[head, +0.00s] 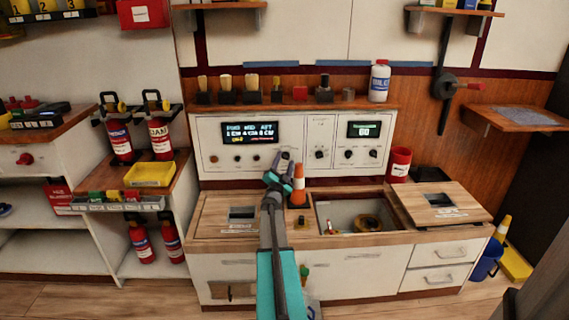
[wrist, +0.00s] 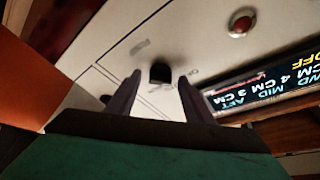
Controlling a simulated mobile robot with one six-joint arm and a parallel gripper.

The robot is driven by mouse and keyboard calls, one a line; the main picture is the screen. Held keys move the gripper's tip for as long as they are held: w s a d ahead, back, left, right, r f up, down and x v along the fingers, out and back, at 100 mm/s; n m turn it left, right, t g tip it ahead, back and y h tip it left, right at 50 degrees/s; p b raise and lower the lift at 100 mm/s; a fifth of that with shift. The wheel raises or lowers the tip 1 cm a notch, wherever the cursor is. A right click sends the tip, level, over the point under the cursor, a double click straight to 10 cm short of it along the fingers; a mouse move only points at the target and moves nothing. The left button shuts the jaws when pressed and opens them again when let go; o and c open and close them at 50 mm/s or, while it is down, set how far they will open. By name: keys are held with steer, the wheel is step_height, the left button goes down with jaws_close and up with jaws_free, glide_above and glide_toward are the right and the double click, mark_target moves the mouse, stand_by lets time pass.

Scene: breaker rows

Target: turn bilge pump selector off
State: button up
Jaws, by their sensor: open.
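The bilge panel (head: 220,172) is a white upright face with a lit display (head: 249,130) reading FWD, MID, AFT and levels in CM. A black selector knob (wrist: 160,72) shows in the wrist view, where the panel appears upside down. It lies between my two fingertips as seen there. My gripper (head: 278,176) is open and close in front of the panel, just below a dark knob (head: 286,155) right of the display. My gripper also shows in the wrist view (wrist: 159,88). I cannot tell whether the fingers touch the knob. Its label is too small to read.
A red button (wrist: 242,22) sits beside the display (wrist: 265,85). An orange cone (head: 298,186) stands right of my gripper. An open sink-like well (head: 322,228) is cut in the counter. A second display (head: 364,129) with several knobs lies right.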

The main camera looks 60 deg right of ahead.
steer(key=shift+a, duration=0.15)
steer(key=p+v, duration=0.1)
steer(key=v, duration=1.2)
steer(key=shift+s+a+f+p, duration=0.15)
steer(key=shift+s+a+p, duration=0.05)
steer(key=shift+p, duration=0.1)
stand_by(0.3)
